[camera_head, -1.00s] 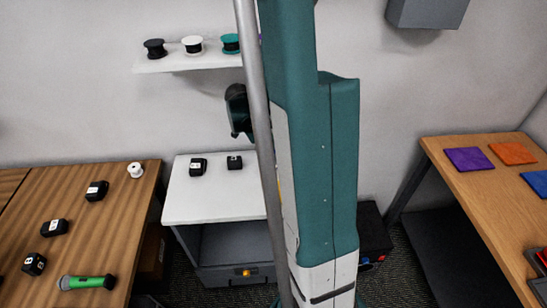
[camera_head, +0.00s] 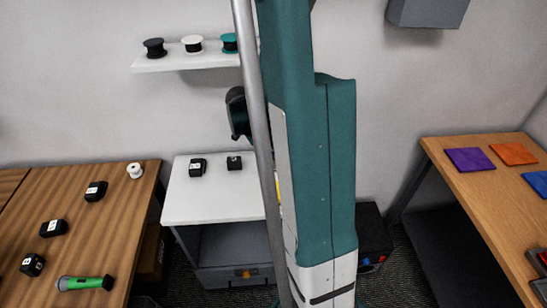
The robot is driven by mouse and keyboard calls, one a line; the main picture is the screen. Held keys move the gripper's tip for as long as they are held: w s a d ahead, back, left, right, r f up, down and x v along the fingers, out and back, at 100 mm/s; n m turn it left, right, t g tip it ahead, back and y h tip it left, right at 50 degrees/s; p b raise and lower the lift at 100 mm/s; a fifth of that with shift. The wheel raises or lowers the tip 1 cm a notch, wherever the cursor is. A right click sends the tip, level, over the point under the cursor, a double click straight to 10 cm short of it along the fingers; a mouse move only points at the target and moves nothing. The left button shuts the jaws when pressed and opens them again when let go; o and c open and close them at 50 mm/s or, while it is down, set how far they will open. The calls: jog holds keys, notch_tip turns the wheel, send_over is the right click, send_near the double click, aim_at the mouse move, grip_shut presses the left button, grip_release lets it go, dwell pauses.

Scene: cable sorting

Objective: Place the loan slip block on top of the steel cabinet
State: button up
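A grey cabinet with a white top (camera_head: 210,207) stands against the back wall, with two small black blocks (camera_head: 198,168) (camera_head: 234,163) on it. Several similar black blocks with white labels (camera_head: 95,191) (camera_head: 53,229) (camera_head: 32,265) lie on the left wooden bench. Their labels are too small to read, so I cannot tell which is the loan slip block. My gripper is not recognisable in view. My teal column and a grey pole fill the middle and hide part of the cabinet's right side. A dark rounded part shows just left of the pole.
The left bench (camera_head: 125,240) also holds a white spool (camera_head: 135,170) and a green-handled tool (camera_head: 86,283). A wall shelf (camera_head: 185,62) holds spools. The right bench (camera_head: 485,210) carries purple, orange and blue pads. A black box (camera_head: 375,240) stands behind my column.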

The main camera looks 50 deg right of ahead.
jog(key=shift+r, duration=0.1)
jog(key=shift+p+v, duration=0.85)
jog(key=shift+v, duration=3)
